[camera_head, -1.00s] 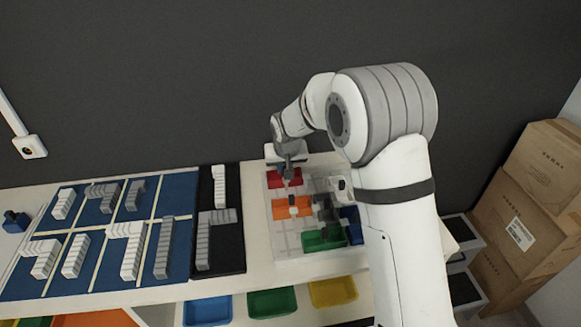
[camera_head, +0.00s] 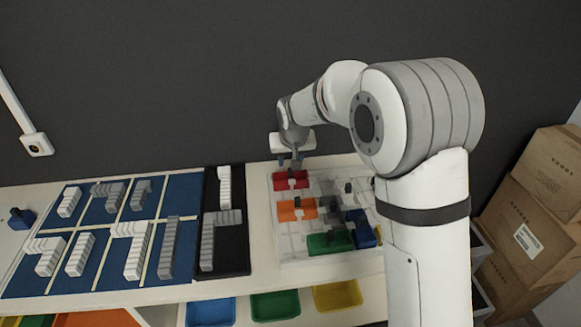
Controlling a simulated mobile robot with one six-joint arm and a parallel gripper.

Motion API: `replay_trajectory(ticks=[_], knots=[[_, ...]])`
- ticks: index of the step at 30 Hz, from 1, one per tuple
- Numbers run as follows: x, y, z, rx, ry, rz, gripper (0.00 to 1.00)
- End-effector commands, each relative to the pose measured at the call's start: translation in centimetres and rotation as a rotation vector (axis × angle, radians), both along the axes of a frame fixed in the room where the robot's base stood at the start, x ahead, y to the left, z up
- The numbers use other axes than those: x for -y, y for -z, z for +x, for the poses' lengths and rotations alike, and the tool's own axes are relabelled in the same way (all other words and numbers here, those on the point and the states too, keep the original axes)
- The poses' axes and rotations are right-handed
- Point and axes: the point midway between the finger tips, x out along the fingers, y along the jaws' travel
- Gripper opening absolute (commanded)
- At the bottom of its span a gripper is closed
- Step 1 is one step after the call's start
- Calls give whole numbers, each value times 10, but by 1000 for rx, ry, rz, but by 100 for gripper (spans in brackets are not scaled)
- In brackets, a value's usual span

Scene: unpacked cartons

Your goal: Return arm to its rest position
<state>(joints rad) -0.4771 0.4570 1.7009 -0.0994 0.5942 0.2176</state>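My gripper (camera_head: 294,160) hangs at the back edge of the table, just above and behind the red block (camera_head: 291,181). Its two fingers show as small grey prongs with a gap between them, and nothing is seen held there. My white and grey arm reaches in from the right and hides the right end of the table. The red block sits on a clear-looking tray (camera_head: 288,250) with an orange block (camera_head: 296,210), a green block (camera_head: 330,243) and a blue block (camera_head: 364,235).
A blue gridded mat (camera_head: 100,240) with several grey and white pieces lies left. A black mat (camera_head: 237,262) holds more pieces. Coloured bins (camera_head: 275,305) sit below the tabletop. Cartons (camera_head: 530,215) are stacked at right. A dark wall stands behind the table.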

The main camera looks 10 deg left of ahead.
Motion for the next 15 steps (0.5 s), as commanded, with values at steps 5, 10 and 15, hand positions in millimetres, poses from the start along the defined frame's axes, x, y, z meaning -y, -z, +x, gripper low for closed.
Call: replay_trajectory(ticks=[5, 10, 15], knots=[[2, -18, -6, 1, 0, 0, 36], [3, -22, -8, -1, 0, 0, 36], [3, -22, -8, -1, 0, 0, 36]])
